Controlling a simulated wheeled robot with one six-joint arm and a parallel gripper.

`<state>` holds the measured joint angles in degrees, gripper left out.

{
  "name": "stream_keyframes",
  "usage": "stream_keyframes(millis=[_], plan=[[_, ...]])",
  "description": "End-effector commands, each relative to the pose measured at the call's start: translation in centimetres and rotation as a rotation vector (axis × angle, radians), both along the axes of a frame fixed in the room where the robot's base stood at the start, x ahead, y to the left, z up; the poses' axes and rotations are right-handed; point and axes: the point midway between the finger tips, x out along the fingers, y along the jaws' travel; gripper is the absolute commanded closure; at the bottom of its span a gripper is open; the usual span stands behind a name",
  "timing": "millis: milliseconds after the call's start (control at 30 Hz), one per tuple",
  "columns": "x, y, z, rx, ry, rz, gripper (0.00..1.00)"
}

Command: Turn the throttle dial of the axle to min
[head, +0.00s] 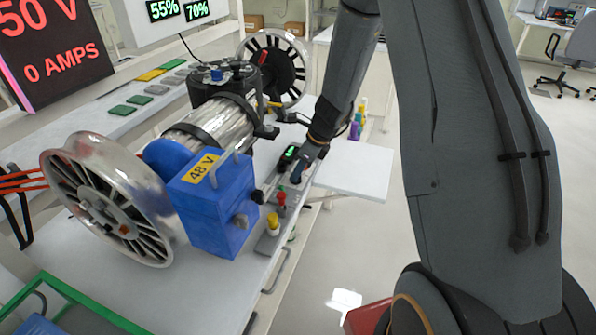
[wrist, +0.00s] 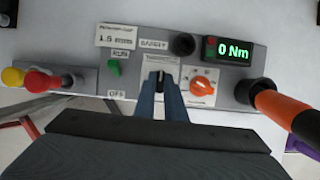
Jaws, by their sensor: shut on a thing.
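My gripper (wrist: 160,78) points down at a grey control panel (wrist: 134,60) in the wrist view. Its two blue fingers are shut on a small dark knob, which I take as the throttle dial; the fingers hide most of it, so its setting cannot be read. In the head view my gripper (head: 302,168) is at the panel beside the axle (head: 205,125). An orange dial (wrist: 203,87) is just right of the fingers, and a green switch (wrist: 114,67) marked OFF below is to the left. A display (wrist: 229,50) reads 0 Nm.
Red (wrist: 38,81) and yellow (wrist: 13,77) buttons stand left of the panel. An orange-and-black handle (wrist: 285,108) is close on the right. The axle's blue 48 V box (head: 218,215) and large wheel (head: 110,200) are beside the panel.

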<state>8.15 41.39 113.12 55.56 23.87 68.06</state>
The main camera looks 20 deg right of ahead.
Motion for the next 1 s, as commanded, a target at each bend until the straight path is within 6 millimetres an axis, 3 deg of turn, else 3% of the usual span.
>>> stream_keyframes(millis=[1000], plan=[[0.69,-0.12,-0.13,0.000,0.000,0.939,1.00]])
